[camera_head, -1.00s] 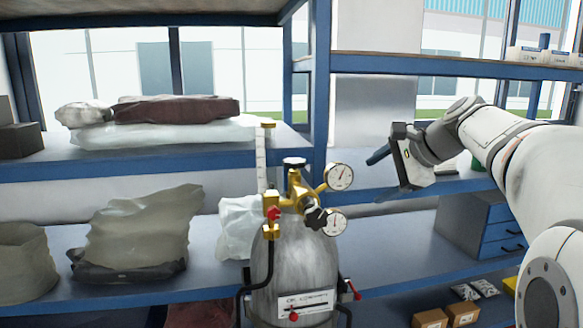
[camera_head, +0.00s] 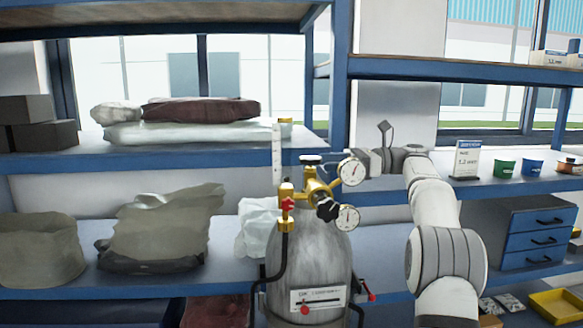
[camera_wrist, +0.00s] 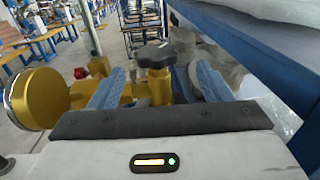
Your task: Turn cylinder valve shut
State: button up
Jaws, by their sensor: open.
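The grey gas cylinder (camera_head: 318,262) stands upright in front of the shelves in the head view. A brass valve and regulator body (camera_head: 311,186) sits on its top, with a dark valve knob (camera_head: 311,159) uppermost. In the wrist view a dark knob (camera_wrist: 155,54) on a brass stem stands between the two blue fingers of my gripper (camera_wrist: 158,72). My gripper is open, with one finger on each side of the stem and a gap visible. In the head view my fingers are hidden behind the upper gauge and brass fittings.
Two round gauges, upper (camera_head: 351,171) and lower (camera_head: 347,217), stick out right of the valve. A black regulator knob (camera_head: 327,208) and a red knob (camera_head: 288,204) are close below. Blue shelves (camera_head: 150,159) stand behind; a shelf edge (camera_wrist: 260,45) is close on the wrist view's right.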

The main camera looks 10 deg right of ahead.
aim_at(303, 162)
jog(key=a, duration=0.7)
jog(key=shift+w+a, duration=0.1)
jog(key=shift+a, duration=0.1)
jog(key=c, duration=1)
jog(key=shift+o, duration=0.2)
jog(key=shift+w+d+m+t+h+b, duration=0.15)
jog(key=shift+m+t+h+b, duration=0.2)
jog(key=shift+m+t, duration=1.05)
jog(key=shift+w+a+m+t+h+b, duration=0.1)
jog(key=shift+m+t+h+b, duration=0.5)
jog(key=shift+t, duration=1.3)
jog(key=shift+m, duration=0.3)
jog(key=o, duration=1)
jog(key=shift+c, duration=0.2)
